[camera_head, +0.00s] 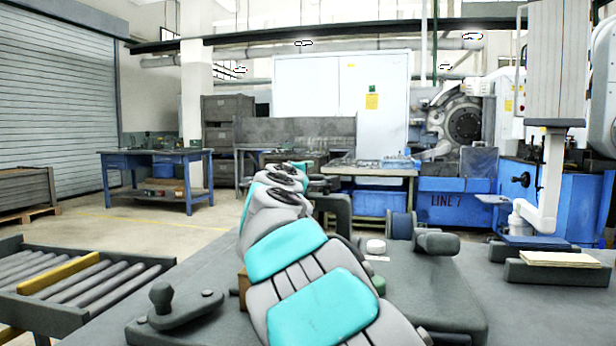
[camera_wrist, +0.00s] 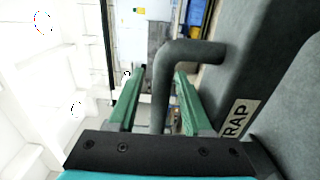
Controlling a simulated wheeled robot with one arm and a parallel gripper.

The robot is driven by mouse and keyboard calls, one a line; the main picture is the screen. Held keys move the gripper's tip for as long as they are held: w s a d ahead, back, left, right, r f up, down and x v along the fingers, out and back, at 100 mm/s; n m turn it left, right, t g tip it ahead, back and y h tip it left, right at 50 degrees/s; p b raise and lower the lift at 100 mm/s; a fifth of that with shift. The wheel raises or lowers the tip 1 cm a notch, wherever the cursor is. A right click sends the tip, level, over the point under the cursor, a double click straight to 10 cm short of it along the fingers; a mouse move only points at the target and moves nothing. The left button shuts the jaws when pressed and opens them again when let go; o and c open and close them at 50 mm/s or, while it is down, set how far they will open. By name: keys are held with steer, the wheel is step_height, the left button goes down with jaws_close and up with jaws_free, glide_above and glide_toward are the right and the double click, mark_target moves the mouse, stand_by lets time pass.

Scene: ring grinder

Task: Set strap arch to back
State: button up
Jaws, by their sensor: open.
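In the wrist view, a dark grey bent bar (camera_wrist: 161,95), which looks like the strap arch, runs up between my fingers. It then turns right to a dark grey block (camera_wrist: 215,100) with a pale label reading "RAP", its start cut off. My gripper (camera_wrist: 161,70) has two green fingers standing apart, with the bar between them in the picture. Gaps show on both sides, so neither finger visibly touches the bar. In the head view, my teal and grey arm reaches away over the bench and hides most of the gripper and the arch.
A dark bench (camera_head: 100,335) carries a plate with a round knob (camera_head: 161,297) at left. A padded dark form (camera_head: 425,290), a spool (camera_head: 402,225) and a white round piece (camera_head: 376,246) lie right of my arm. A roller conveyor (camera_head: 75,285) stands at far left.

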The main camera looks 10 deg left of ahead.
steer(key=s+b, duration=0.1)
steer(key=s, duration=0.6)
steer(key=shift+s+a, duration=0.3)
steer(key=shift+s, duration=0.1)
